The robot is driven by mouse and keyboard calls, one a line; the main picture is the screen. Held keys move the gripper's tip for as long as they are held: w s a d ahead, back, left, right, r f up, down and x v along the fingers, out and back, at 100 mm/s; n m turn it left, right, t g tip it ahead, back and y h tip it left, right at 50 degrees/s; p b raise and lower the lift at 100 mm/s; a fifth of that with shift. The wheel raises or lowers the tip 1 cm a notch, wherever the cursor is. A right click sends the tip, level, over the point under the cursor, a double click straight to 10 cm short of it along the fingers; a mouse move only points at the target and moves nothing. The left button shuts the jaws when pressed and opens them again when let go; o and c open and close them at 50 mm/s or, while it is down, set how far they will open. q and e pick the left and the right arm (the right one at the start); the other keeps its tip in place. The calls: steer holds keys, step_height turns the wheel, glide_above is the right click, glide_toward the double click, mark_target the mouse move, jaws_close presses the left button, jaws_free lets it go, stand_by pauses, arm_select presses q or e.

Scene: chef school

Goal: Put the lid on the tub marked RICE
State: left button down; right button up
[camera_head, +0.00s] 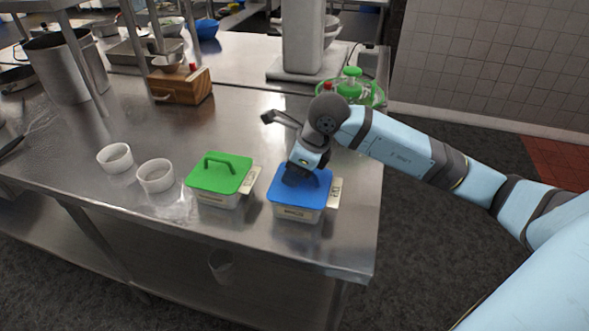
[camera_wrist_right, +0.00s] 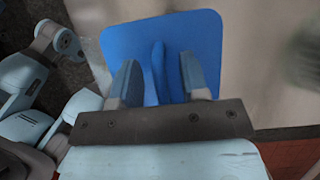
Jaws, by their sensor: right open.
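A blue lid (camera_head: 315,186) with an upright handle sits on a pale tub (camera_head: 296,213) near the counter's front right corner. A green lid (camera_head: 220,173) with a handle sits on a similar tub (camera_head: 214,199) to its left. Both tubs carry small labels that are too small to read, so I cannot tell which one says RICE. My right gripper (camera_head: 299,172) is over the blue lid. In the right wrist view its open fingers (camera_wrist_right: 158,66) stand on either side of the blue handle (camera_wrist_right: 158,62), with gaps visible. My left gripper is out of view.
Two white bowls (camera_head: 155,176) stand left of the green-lidded tub. A wooden box (camera_head: 181,86), a tall steel pot (camera_head: 58,68) and a green rack-like item (camera_head: 370,92) stand farther back. The steel counter (camera_head: 230,120) is clear behind the tubs; its edge is close in front.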

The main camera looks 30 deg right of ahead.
steer(key=shift+s+d+r, duration=0.15)
steer(key=shift+r, duration=0.45)
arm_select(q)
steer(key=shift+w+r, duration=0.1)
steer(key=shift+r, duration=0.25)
arm_select(e)
steer(key=v, duration=1.2)
steer(key=shift+r, duration=0.25)
steer(key=shift+s, duration=0.1)
